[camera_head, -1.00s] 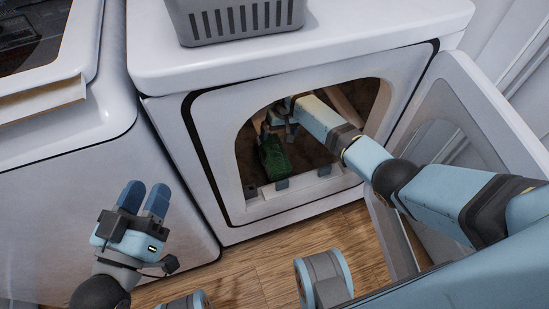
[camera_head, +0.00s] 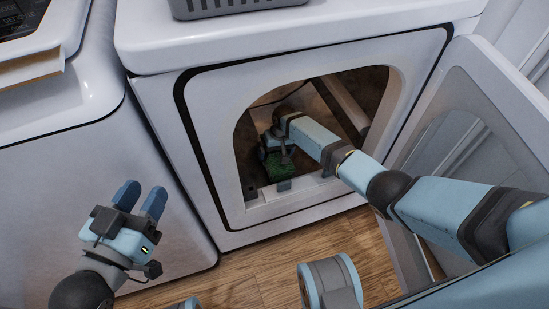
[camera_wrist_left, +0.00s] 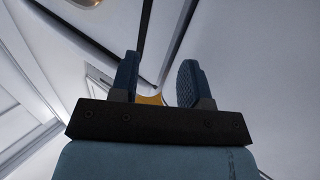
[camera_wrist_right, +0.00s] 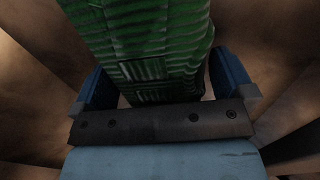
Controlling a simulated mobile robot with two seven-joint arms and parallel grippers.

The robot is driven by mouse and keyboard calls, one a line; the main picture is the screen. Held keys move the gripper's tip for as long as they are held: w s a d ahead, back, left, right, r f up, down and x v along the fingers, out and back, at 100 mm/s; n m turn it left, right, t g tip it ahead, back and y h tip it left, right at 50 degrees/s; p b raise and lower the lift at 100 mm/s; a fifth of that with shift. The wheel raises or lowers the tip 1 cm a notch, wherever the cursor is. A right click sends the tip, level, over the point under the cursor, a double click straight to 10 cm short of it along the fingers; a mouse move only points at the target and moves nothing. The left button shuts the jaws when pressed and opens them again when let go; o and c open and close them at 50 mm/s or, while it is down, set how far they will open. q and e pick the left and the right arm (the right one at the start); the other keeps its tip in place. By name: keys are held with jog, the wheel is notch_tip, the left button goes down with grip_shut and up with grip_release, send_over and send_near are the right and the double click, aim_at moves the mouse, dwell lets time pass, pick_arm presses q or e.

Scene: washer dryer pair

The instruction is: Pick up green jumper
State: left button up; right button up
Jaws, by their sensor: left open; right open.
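The green jumper (camera_head: 280,163) lies inside the drum of the dryer, near the lower left of its opening, partly hidden by my right gripper. In the right wrist view the ribbed green jumper (camera_wrist_right: 148,45) fills the space between the two open fingers of my right gripper (camera_wrist_right: 165,85). I cannot tell whether the fingers touch it. In the head view my right gripper (camera_head: 272,143) is inside the drum at the jumper. My left gripper (camera_head: 140,197) is open and empty, outside in front of the machines; it also shows in the left wrist view (camera_wrist_left: 160,80).
The dryer (camera_head: 225,222) has its door (camera_head: 475,110) swung open to the right, beside my right arm. The opening's rim is close around that arm. A grey basket (camera_head: 235,5) stands on top. Another white machine (camera_head: 60,180) is on the left. Wooden floor (camera_head: 250,277) lies below.

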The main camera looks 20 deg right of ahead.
jog(key=c, duration=0.9)
jog(key=shift+r, duration=0.1)
